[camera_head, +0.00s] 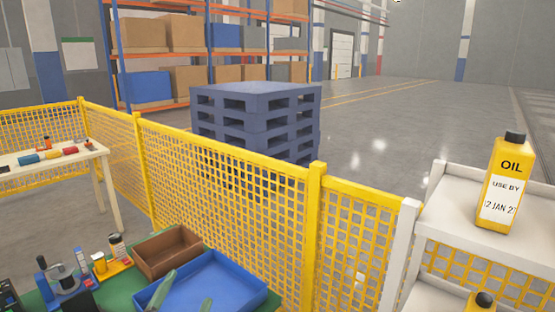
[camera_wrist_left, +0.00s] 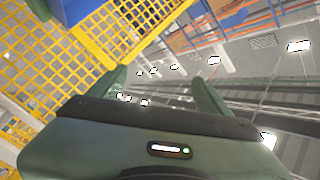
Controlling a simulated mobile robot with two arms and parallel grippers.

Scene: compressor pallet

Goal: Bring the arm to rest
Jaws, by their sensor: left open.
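My left gripper (camera_head: 188,287) shows at the bottom of the head view, its two green fingertips in front of the blue tray (camera_head: 229,283). In the left wrist view my left gripper (camera_wrist_left: 159,78) has its fingers spread apart with nothing between them. That view is tilted and looks past the fingers toward the yellow fence (camera_wrist_left: 95,45) and the hall. The rest of the left arm is out of the head view. My right gripper is in neither view.
A brown bin (camera_head: 168,252) and small tools stand beside the blue tray on a green surface. Yellow mesh fence (camera_head: 225,160) runs behind, with stacked blue pallets (camera_head: 255,92) beyond. A white shelf (camera_head: 470,215) at the right holds a yellow oil bottle (camera_head: 504,175).

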